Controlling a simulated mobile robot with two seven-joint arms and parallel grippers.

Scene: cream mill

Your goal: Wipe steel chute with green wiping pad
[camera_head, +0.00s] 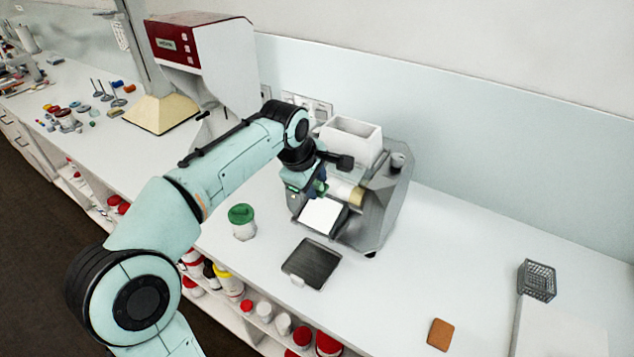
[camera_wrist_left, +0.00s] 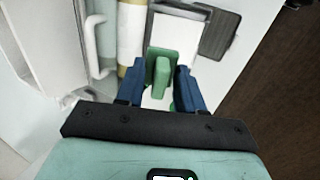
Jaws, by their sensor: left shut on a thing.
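The green wiping pad (camera_wrist_left: 160,75) is held between the blue fingers of my left gripper (camera_wrist_left: 164,82) in the left wrist view. In the head view my left gripper (camera_head: 316,190) is at the front of the mill, just above the steel chute (camera_head: 321,216). The chute is a pale sloping plate below the cream rollers. It also shows in the left wrist view (camera_wrist_left: 178,32), beyond the pad. I cannot tell whether the pad touches it. In the head view the pad is hard to make out behind the gripper. My right gripper is not in view.
The grey mill (camera_head: 388,205) carries a white hopper (camera_head: 350,140). A dark tray (camera_head: 312,264) lies in front of the chute, and a green-lidded jar (camera_head: 242,222) stands to the left. A wire basket (camera_head: 537,280) and brown block (camera_head: 440,334) are right. The counter between is clear.

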